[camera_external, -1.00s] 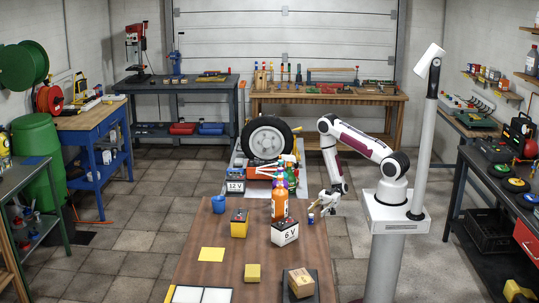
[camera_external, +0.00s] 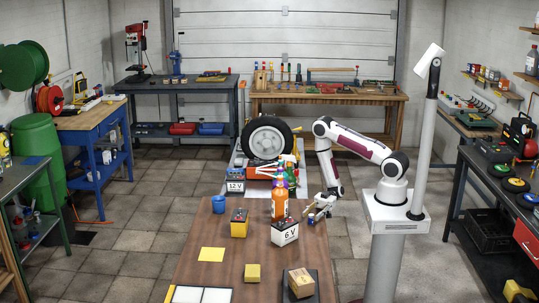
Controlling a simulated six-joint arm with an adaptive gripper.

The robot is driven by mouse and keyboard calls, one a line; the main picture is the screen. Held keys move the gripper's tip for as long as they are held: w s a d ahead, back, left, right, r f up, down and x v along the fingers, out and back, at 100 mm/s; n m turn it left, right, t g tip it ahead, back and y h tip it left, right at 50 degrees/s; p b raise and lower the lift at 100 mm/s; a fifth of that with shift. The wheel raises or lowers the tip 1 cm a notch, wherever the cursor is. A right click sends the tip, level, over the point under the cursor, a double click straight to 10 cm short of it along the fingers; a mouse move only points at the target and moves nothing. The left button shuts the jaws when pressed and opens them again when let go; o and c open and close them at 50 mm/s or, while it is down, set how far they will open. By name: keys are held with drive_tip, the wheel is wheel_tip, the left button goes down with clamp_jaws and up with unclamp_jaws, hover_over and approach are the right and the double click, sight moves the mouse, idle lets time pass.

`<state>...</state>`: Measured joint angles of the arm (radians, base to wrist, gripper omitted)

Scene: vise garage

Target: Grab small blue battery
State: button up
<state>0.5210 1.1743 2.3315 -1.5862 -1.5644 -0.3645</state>
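My gripper (camera_external: 319,212) points down at the right edge of the brown table, to the right of the white and black 6 V battery (camera_external: 284,233). It is small in the picture, and I cannot tell whether its fingers are open or shut. A small item (camera_external: 311,219) shows right at the fingertips, partly covered by them. I cannot tell if it is the small blue battery or whether the fingers touch it. No other small blue battery can be made out on the table.
An orange bottle (camera_external: 279,204) stands behind the 6 V battery. A yellow and black battery (camera_external: 239,224) and a blue mug (camera_external: 218,204) stand further left. A cardboard box (camera_external: 301,281), a yellow block (camera_external: 252,273) and a yellow note (camera_external: 211,254) are nearer. The brown table (camera_external: 225,270) has bare room between.

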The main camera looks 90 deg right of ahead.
drive_tip(key=shift+w+a, duration=0.35)
drive_tip(key=shift+a, duration=0.3)
drive_tip(key=shift+c, duration=0.4)
clamp_jaws()
